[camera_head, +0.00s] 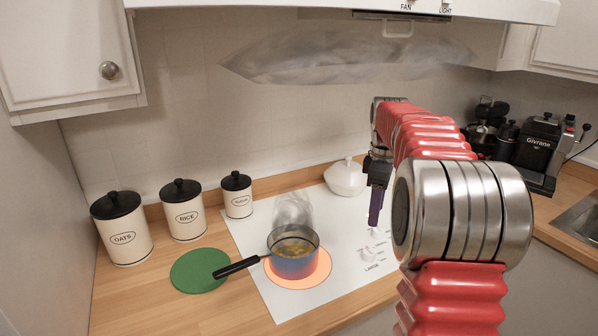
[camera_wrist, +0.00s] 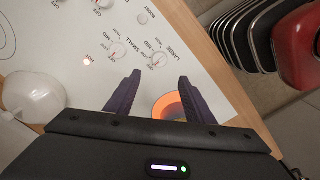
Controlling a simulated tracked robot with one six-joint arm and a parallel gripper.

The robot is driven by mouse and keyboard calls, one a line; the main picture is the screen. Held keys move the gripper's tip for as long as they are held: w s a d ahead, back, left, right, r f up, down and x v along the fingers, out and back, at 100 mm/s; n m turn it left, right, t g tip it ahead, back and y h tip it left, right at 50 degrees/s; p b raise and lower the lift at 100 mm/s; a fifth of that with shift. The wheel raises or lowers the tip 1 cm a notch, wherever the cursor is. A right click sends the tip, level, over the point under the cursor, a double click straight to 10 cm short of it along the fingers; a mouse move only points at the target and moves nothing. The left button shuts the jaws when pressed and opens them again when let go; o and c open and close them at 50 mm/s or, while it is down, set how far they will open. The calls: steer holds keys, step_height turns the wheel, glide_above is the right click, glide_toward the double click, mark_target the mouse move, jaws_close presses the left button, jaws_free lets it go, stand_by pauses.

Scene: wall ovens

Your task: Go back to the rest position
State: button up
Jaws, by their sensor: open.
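My gripper (camera_head: 376,208) hangs over the right part of the white stovetop in the head view, its dark purple fingers pointing down. In the wrist view my gripper (camera_wrist: 158,84) has its two fingers spread apart with nothing held between them. It is near the stove knobs (camera_wrist: 158,60) and apart from the pot. A pot (camera_head: 293,262) with yellowish contents stands on a glowing orange burner (camera_head: 322,272), its black handle pointing left. Steam rises from it. The orange burner shows partly behind the fingers in the wrist view (camera_wrist: 163,106).
A green round mat (camera_head: 198,271) lies left of the stove. Several lidded canisters (camera_head: 187,218) stand along the wall. A white lidded dish (camera_head: 345,180) sits at the stove's back. A black coffee machine (camera_head: 540,150) stands at right. The range hood (camera_head: 300,6) is overhead, with smoke beneath.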

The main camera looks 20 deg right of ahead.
steer(key=s+a+f+m+t, duration=0.1)
steer(key=s+a+m+t, duration=0.4)
steer(key=s+a, duration=2)
steer(key=shift+s+a+f+m, duration=0.35)
steer(key=shift+a+m, duration=0.7)
steer(key=shift+m, duration=1.25)
